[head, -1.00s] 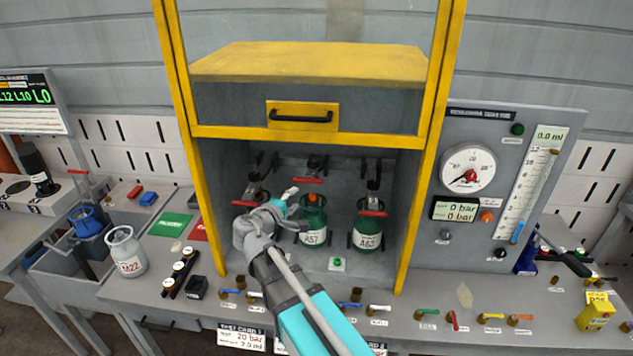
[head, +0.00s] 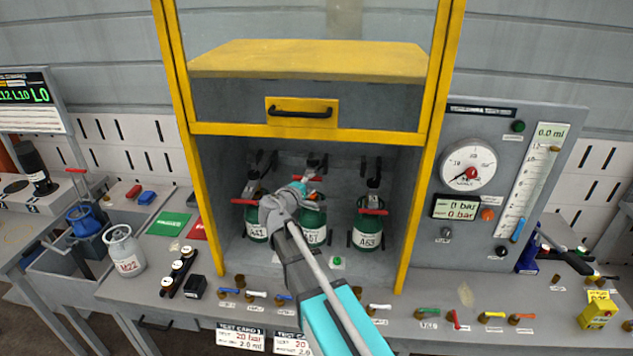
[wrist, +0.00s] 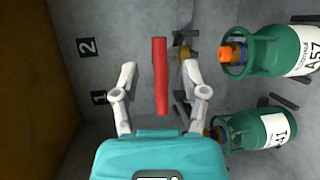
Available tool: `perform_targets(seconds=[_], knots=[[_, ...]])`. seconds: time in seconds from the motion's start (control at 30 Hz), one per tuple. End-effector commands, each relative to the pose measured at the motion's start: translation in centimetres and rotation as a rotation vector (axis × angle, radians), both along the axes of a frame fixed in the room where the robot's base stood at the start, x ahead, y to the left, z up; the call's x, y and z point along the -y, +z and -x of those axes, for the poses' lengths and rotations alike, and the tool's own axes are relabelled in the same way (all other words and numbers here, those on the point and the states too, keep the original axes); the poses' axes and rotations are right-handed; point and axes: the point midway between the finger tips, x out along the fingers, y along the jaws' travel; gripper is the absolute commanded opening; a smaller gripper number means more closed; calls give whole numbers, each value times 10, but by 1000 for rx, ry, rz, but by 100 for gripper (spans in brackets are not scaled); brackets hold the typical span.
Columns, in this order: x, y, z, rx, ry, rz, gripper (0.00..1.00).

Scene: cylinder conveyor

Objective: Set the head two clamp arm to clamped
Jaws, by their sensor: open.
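The head two clamp arm is a red bar (wrist: 160,80), in the wrist view between my two open fingers, with a gap to each finger. In the head view its red end (head: 314,179) shows just past my gripper (head: 301,184), higher than the red bars on either side. My gripper (wrist: 161,72) is open and holds nothing. The green cylinder A57 (head: 313,236) stands below, its top partly hidden by my arm. In the wrist view it (wrist: 285,50) shows an orange cap and a blue ring.
Green cylinders A41 (head: 256,232) and A63 (head: 367,232) stand left and right, with red bars lowered across their tops. Yellow cabinet posts (head: 421,160) and a raised door with a black handle (head: 301,115) bound the bay. Wall labels 2 (wrist: 87,47) and 1 (wrist: 98,97) show.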

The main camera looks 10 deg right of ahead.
Motion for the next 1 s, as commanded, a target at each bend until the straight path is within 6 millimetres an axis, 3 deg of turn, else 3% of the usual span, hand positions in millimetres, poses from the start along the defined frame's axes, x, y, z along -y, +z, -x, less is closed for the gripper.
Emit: perform_targets(seconds=[0.3,0.73,0.77,1.0], knots=[[22,-5,-27,-1,0,1,57],[26,-6,-31,-1,1,1,57],[26,-6,-31,-1,1,1,55],[26,-6,-31,-1,1,1,10]])
